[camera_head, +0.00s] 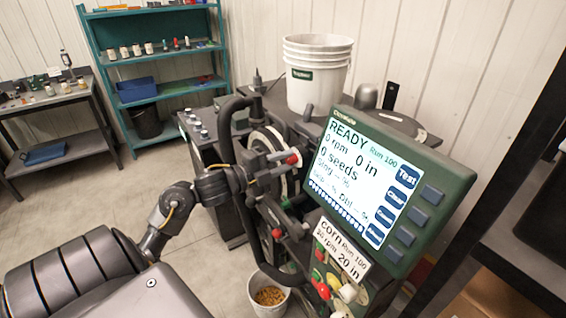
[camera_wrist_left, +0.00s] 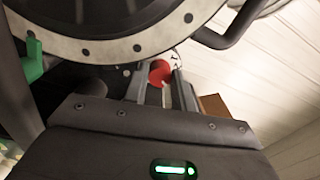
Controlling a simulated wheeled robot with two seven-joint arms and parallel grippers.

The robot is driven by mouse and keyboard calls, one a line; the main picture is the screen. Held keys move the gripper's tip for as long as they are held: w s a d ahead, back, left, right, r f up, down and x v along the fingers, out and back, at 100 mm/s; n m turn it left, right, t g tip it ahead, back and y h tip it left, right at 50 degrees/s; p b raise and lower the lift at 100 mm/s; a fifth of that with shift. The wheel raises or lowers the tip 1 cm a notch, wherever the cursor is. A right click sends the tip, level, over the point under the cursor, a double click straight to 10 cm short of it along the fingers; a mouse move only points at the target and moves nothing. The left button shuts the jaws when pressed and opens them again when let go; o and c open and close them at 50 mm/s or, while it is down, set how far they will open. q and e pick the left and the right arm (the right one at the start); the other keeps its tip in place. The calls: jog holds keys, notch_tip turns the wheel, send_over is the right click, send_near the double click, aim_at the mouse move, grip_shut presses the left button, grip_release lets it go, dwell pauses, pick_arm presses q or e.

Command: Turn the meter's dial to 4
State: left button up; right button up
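The seed meter (camera_head: 262,143) stands at the middle, a dark round housing with a pale disc rim; the rim also shows in the left wrist view (camera_wrist_left: 150,40). A red knob (camera_head: 293,160) sticks out at its side. My left gripper (camera_head: 281,164) reaches it from the left. In the left wrist view, the red knob (camera_wrist_left: 160,72) sits between the fingertips of my left gripper (camera_wrist_left: 160,82), with the finger gap about as wide as the knob. I cannot read any dial numbers. My right gripper is not in view.
A monitor (camera_head: 365,185) reads READY, 0 rpm, 0 seeds. A card (camera_head: 341,246) below it says corn, 20 in. A white bucket (camera_head: 316,75) stands behind the meter, and a bucket of seeds (camera_head: 268,296) stands below. Shelves (camera_head: 150,60) are at the back left; the floor at left is clear.

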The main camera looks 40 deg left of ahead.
pick_arm(q)
jog(key=o, duration=0.4)
jog(key=shift+s+a+f, duration=0.1)
jog(key=shift+s, duration=0.15)
jog(key=b+v, duration=0.3)
jog(key=v, duration=0.6)
jog(key=shift+s, duration=0.2)
jog(key=shift+s+a, duration=0.15)
jog(key=shift+s, duration=0.3)
